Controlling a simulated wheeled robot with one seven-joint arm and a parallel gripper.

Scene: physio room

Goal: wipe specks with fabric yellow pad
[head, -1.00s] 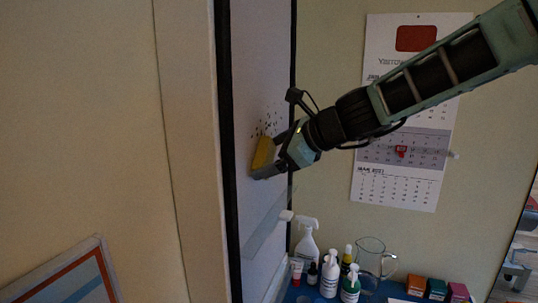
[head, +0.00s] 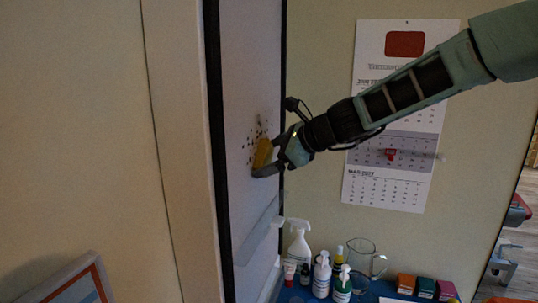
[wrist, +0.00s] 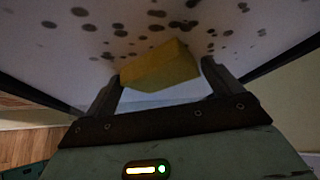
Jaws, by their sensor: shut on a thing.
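The yellow fabric pad (head: 262,154) is held in my gripper (head: 268,158) at the white board (head: 250,60). In the wrist view the pad (wrist: 160,66) sits between the two fingers of my gripper (wrist: 158,82), at the board's surface. Whether it presses on the board is hard to tell. Dark specks (head: 250,145) show on the board around and above the pad. In the wrist view many round dark specks (wrist: 157,14) are spread over the surface beyond the pad. The part of the board behind the pad is hidden.
A ledge (head: 258,232) juts from the board below the pad. Under it a blue surface (head: 290,294) carries a spray bottle (head: 299,240), several small bottles, a glass jug (head: 360,262) and small boxes (head: 425,287). A calendar (head: 400,110) hangs on the wall behind my arm.

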